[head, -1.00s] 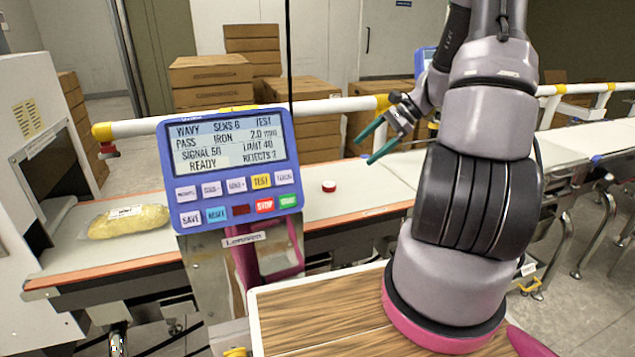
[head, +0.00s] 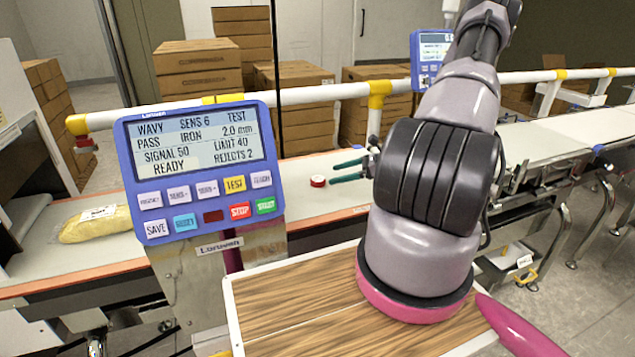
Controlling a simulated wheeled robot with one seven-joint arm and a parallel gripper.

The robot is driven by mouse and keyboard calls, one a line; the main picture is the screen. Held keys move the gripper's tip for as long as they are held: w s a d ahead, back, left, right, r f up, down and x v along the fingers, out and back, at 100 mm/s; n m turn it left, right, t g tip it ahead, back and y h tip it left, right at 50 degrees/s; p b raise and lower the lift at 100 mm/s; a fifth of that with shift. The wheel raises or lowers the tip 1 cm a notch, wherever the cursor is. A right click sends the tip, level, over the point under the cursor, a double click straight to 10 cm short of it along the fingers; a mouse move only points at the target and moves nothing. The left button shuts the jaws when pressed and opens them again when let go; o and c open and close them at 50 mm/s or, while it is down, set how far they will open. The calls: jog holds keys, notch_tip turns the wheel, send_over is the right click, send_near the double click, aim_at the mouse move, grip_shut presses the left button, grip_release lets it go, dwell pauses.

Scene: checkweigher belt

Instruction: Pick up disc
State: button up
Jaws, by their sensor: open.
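The disc (head: 318,181) is small, red with a white top, and lies flat on the pale conveyor belt (head: 300,205) right of the blue control panel. My gripper (head: 331,172) reaches in from the right with two teal fingers pointing left. The fingers are apart and empty. Their tips are close to the disc's right side in the picture. I cannot tell whether they touch it or how high they are above the belt. My arm hides the wrist and part of the belt behind it.
The blue control panel (head: 205,170) stands in front of the belt, left of the disc. A white guard rail with yellow joints (head: 377,92) runs behind the belt. A yellow bag (head: 95,224) lies on the belt at the left. Cardboard boxes (head: 196,68) are stacked behind.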

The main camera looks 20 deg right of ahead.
aim_at(322, 179)
jog(key=x, duration=0.5)
jog(key=shift+a+f, duration=0.3)
jog(key=shift+f, duration=0.05)
jog(key=c, duration=1.5)
jog(key=shift+o, duration=0.2)
jog(key=shift+r, duration=0.1)
notch_tip(322, 179, up, 10)
